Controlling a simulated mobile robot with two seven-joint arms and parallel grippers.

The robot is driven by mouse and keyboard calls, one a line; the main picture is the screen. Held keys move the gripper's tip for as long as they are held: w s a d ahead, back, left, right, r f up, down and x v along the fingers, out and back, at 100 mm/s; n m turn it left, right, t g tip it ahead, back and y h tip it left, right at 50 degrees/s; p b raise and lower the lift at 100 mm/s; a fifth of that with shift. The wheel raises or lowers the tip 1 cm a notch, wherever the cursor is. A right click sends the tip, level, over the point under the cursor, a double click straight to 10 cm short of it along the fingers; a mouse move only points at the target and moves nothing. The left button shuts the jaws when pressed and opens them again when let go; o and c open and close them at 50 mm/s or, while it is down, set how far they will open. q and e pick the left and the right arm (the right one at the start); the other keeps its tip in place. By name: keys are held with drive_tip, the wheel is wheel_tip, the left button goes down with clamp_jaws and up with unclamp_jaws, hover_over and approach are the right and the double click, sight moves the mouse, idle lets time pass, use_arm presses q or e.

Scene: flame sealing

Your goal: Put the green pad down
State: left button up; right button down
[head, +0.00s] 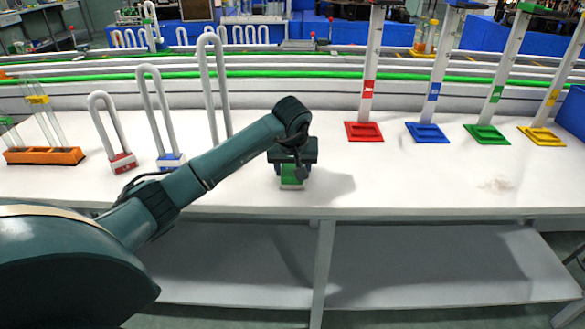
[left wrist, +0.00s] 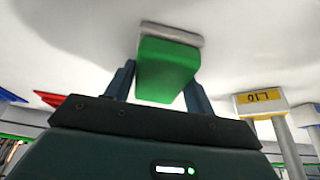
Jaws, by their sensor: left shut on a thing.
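The green pad (head: 291,175) is a green block with a pale grey layer on its underside. It also shows in the left wrist view (left wrist: 167,70), between the two fingers. My left gripper (head: 291,166) is shut on the green pad and points down over the middle of the white table (head: 400,185), towards its front edge. The pad's grey side faces the tabletop and is very close to it. I cannot tell whether it touches. My right gripper is not in view.
Tall stands with red (head: 364,132), blue (head: 427,133), green (head: 487,135) and yellow (head: 541,136) bases stand at the right. Bent tubes on red (head: 123,163) and blue (head: 171,161) bases and an orange rack (head: 43,156) stand at the left. The table right of the pad is mostly clear.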

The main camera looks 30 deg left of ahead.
use_arm(q)
drive_tip(key=shift+f, duration=0.15)
drive_tip(key=o, duration=0.9)
